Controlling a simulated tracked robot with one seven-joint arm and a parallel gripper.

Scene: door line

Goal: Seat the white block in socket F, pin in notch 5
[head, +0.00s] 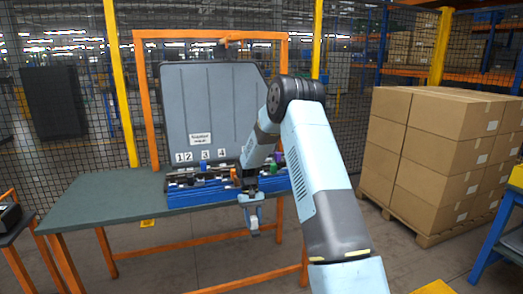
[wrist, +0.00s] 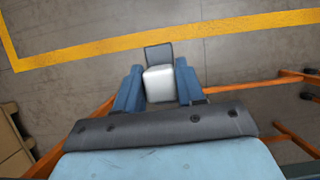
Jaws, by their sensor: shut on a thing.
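My gripper (head: 252,213) hangs in front of the table's front edge, low and apart from the blue rack. In the wrist view its two blue fingers (wrist: 159,90) are shut on the white block (wrist: 159,84), which sits between them. A dark grey flat piece (wrist: 158,54) shows just beyond the block; I cannot tell if it is part of it. The blue rack (head: 205,196) stands along the table's front edge with several coloured parts on it. Number cards 1 to 4 (head: 204,155) show behind it. Socket F, notch 5 and the pin cannot be made out; my arm covers the rack's right part.
A grey door panel (head: 205,100) stands upright behind the rack, inside an orange frame (head: 152,100). The green table top (head: 100,205) is clear at left. Stacked cartons (head: 430,150) stand on a pallet at right. Below my gripper lies open floor with a yellow line (wrist: 220,30).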

